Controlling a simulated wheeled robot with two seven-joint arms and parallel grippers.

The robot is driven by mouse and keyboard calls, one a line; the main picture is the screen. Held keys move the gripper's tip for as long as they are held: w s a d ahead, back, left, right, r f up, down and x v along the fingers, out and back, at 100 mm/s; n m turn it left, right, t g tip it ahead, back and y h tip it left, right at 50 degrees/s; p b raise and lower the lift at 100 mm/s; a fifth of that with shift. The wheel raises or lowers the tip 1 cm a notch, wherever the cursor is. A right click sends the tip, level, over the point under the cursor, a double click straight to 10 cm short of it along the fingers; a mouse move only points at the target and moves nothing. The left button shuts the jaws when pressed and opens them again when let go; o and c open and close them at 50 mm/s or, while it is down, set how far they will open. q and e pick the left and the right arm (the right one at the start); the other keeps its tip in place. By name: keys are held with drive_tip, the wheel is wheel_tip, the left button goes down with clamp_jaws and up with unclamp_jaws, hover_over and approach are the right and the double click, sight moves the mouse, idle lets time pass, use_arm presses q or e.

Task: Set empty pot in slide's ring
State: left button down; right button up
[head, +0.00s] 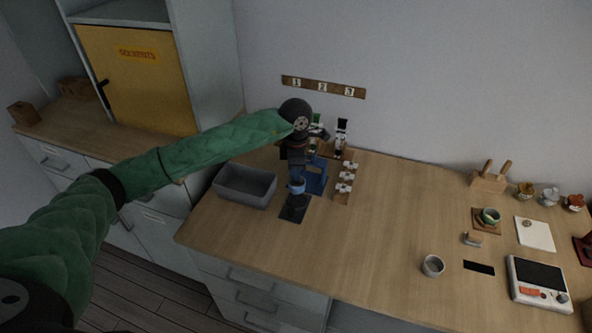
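My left arm reaches in from the left, and its gripper (297,172) points down over the counter. A small blue pot (297,187) is directly below the gripper, at its fingertips. The fingers are dark and small here, so I cannot tell whether they are closed on the pot. A blue frame (317,177), possibly the slide, stands just right of the pot, partly hidden by my gripper. I cannot make out its ring. A dark mat (293,209) lies in front of the pot. My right gripper is out of view.
A grey bin (245,201) stands left of the pot. A wooden rack with small white pieces (344,188) is close on the right. A grey cup (433,265), a black pad (479,268) and a scale (541,284) are further right. The middle counter is clear.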

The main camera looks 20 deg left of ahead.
sight(297, 184)
use_arm(q)
drive_tip(key=shift+s+d+f, duration=0.2)
drive_tip(key=shift+d+f, duration=0.1)
drive_tip(key=shift+f, duration=0.3)
drive_tip(key=shift+a+f, duration=0.15)
drive_tip(key=shift+f, duration=0.65)
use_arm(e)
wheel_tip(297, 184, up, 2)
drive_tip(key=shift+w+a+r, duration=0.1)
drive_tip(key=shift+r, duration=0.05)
use_arm(q)
drive_tip(key=shift+f+b, duration=0.4)
drive_tip(key=shift+b, duration=0.85)
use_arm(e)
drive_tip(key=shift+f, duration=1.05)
use_arm(q)
drive_tip(key=shift+f+b, duration=0.55)
drive_tip(key=shift+b, duration=0.25)
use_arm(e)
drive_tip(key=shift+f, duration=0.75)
use_arm(q)
drive_tip(key=shift+f+b, duration=0.15)
drive_tip(key=shift+b, duration=0.55)
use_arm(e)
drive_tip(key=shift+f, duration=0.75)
use_arm(q)
drive_tip(key=shift+f+b, duration=0.25)
drive_tip(key=shift+b, duration=0.3)
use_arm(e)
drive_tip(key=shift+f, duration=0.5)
